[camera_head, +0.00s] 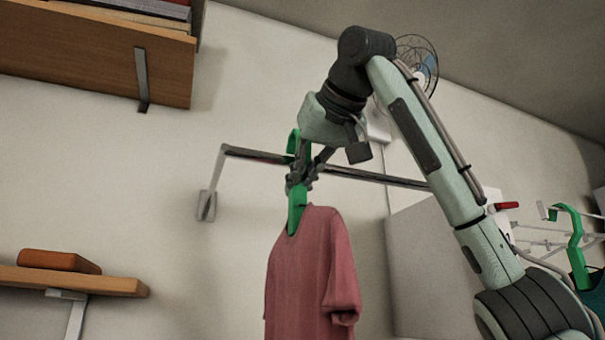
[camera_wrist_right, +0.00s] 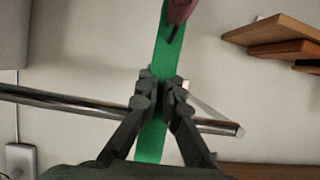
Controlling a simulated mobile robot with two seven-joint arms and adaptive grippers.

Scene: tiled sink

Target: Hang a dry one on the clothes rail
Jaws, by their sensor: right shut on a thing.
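My right gripper (camera_head: 299,182) is shut on the neck of a green hanger (camera_head: 296,212). A red-pink T-shirt (camera_head: 308,275) hangs upright from this hanger. The clothes rail (camera_head: 375,176) is a metal bar fixed to the wall, and the hanger's hook is level with it near its left end. I cannot tell whether the hook sits over the bar or only beside it. In the right wrist view the fingers (camera_wrist_right: 158,95) clamp the green strip (camera_wrist_right: 165,50), with the rail (camera_wrist_right: 60,101) crossing behind it. My left gripper is not in view.
At the right, another green hanger (camera_head: 575,235) with a dark teal garment (camera_head: 597,298) is by a white drying rack (camera_head: 540,242). A wooden shelf (camera_head: 95,55) is at upper left, a lower shelf (camera_head: 80,281) at left. A fan (camera_head: 418,62) is behind my arm.

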